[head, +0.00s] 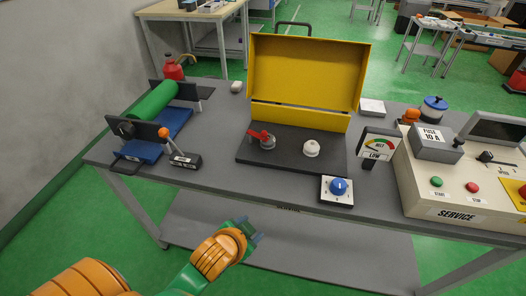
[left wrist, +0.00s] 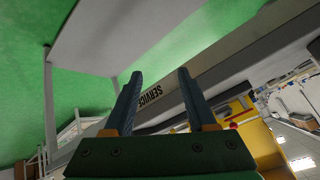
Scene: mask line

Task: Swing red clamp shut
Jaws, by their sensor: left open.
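A small red lever-like part (head: 262,136) on a grey round base, likely the red clamp, sits on a dark plate (head: 290,157) in front of the open yellow box. It is too small to tell how far it is swung. My left gripper (head: 254,236) is open and empty, below and in front of the table's front edge, well apart from the red part. In the left wrist view its two dark fingers (left wrist: 158,76) are spread with nothing between them. A tiny red spot near yellow there is unclear. My right gripper is not in view.
The yellow box (head: 305,75) stands open behind the plate. A white knob (head: 311,148) and a blue dial (head: 338,187) are to the right. A green roller (head: 152,101) and an orange-tipped lever (head: 164,134) are left. A service panel (head: 455,212) stands right.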

